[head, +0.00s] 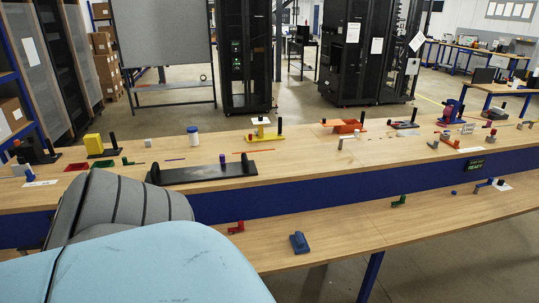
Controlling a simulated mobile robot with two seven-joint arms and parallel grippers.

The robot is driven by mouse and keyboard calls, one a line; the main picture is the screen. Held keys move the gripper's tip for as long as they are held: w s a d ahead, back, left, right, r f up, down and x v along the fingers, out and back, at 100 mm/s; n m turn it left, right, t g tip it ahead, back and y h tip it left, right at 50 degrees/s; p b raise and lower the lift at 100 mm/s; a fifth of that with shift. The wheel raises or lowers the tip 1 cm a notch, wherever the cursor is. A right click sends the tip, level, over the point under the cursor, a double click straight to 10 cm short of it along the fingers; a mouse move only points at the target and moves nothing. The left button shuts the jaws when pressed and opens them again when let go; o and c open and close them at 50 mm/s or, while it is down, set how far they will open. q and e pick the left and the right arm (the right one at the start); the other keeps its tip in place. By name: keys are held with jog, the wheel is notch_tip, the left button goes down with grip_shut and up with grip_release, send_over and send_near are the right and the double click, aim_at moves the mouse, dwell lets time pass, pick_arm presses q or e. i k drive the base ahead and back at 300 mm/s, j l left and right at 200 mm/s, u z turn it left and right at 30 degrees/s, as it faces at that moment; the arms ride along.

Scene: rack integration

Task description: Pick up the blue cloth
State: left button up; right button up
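I cannot make out a thing that is clearly a blue cloth. A small dark-blue item (299,242) lies on the front, lower bench surface near the middle. It looks blocky, with a raised end, and I cannot tell if it is cloth. Neither of my grippers is in view. Large grey and light-blue rounded surfaces fill the lower left very close to the camera and hide part of the benches.
A red part (236,227) and a green part (399,201) lie on the lower bench (340,235). The upper bench (300,155) holds a black plate (205,172), a yellow block (93,144) and several fixtures. Black racks (247,60) stand behind. The lower bench is mostly clear.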

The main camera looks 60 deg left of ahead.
aim_at(300, 245)
jog(key=u, duration=1.8)
